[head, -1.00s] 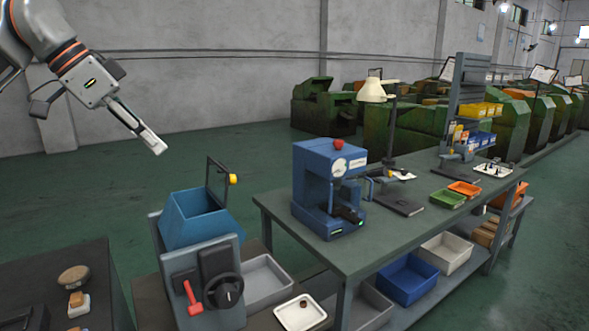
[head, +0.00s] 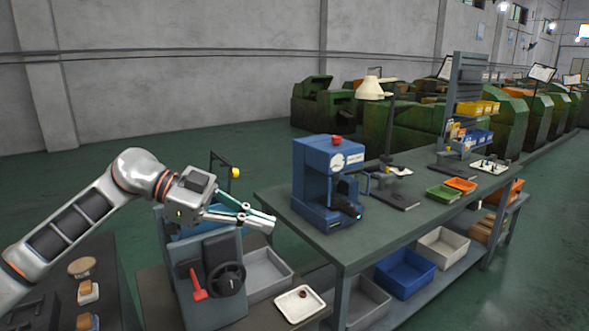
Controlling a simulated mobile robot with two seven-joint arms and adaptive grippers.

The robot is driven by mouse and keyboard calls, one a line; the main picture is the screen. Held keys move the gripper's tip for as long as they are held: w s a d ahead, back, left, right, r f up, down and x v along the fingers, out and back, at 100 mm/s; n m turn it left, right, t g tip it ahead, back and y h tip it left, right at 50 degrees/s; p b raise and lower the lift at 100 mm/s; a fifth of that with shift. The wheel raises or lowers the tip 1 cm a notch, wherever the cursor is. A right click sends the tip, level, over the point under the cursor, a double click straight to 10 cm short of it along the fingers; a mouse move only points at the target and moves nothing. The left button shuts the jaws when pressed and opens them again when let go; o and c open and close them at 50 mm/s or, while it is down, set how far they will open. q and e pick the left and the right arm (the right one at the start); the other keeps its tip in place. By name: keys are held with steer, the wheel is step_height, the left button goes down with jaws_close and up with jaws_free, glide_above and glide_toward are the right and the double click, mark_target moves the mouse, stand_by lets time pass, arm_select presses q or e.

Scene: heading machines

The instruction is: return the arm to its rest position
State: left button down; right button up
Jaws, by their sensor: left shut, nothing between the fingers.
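My left gripper (head: 268,221) shows in the head view, with my left arm reaching in from the left edge. It is shut and empty. It is held above the small machine with the black handwheel (head: 226,279) and red lever, and it hides much of the blue hopper (head: 172,223) behind it. The fingertips point right, toward the near left end of the long workbench. My right gripper does not show.
A blue press (head: 318,178) stands on the workbench (head: 358,240). A white tray (head: 290,316) holding a small dark part and a grey bin (head: 266,277) lie below the gripper. A dark table (head: 108,270) is at left.

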arm_select(q)
steer(key=s+d+f+t+h, duration=0.2)
steer(key=d+f+t+h, duration=0.1)
steer(key=d+f+h, duration=0.3)
steer(key=a+f+n+t+y, duration=0.45)
steer(key=f+n+t, duration=0.25)
steer(key=f, duration=0.2)
steer(key=a+f+n+t+y, duration=0.4)
steer(key=a+f+n+t, duration=0.3)
steer(key=f, duration=0.3)
steer(key=s+a+f+n+g+y, duration=0.1)
steer(key=s+a+f+g+y, duration=0.2)
steer(key=s+f, duration=0.8)
steer(key=s+a+f+n+g+y, duration=0.1)
steer(key=s+a+f+g+y, duration=0.2)
steer(key=s+a+f+y, duration=0.3)
steer(key=s+f, duration=0.4)
steer(key=f, duration=0.5)
steer(key=shift+s+a+n, duration=0.25)
steer(key=shift+s+n, duration=0.15)
